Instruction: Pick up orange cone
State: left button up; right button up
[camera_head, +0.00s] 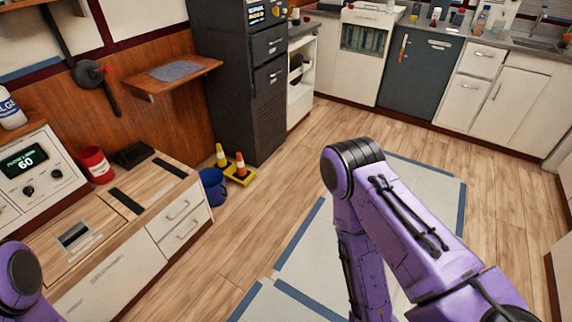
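An orange cone (240,164) with a pale band stands on a yellow base (239,176) on the floor, by the foot of the dark cabinet. A second, yellower cone (221,155) with a pale band stands just left of it. Both are far from my arms. My purple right arm fills the lower right, its forearm hanging down past the bottom edge, so its gripper is out of view. Only a purple part of my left arm shows at the lower left corner; its gripper is out of view too.
A blue bucket (212,187) stands beside the cones, against the wooden counter (188,238). A dark cabinet (243,100) rises behind them. A wall shelf (171,77) juts out at the upper left. Wooden floor (290,170) is open right of the cones.

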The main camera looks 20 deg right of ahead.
aim_at(241, 173)
jog(key=z, duration=0.65)
jog(key=i, duration=0.8)
jog(key=z, duration=0.5)
jog(key=i, duration=1.6)
jog(key=u, duration=0.7)
jog(key=i, duration=1.05)
jog(key=u, duration=0.45)
